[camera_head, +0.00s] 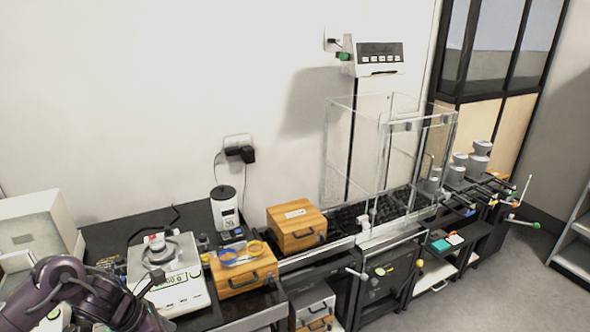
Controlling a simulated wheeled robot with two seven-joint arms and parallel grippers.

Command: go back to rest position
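One of my dark arms comes in at the lower left of the head view, in front of the table's near edge. Its gripper is not clearly visible, and whether it holds anything cannot be seen. My other arm and its gripper are out of the picture. A white balance (184,287) with a small object on its pan stands just right of the arm.
Wooden boxes (297,226) and (246,274) sit on the black tables beside a grey-white device (225,209). A clear glass enclosure (341,170) stands further right. Grey cylindrical weights (479,158) stand at the far right. The floor (500,290) at the lower right is clear.

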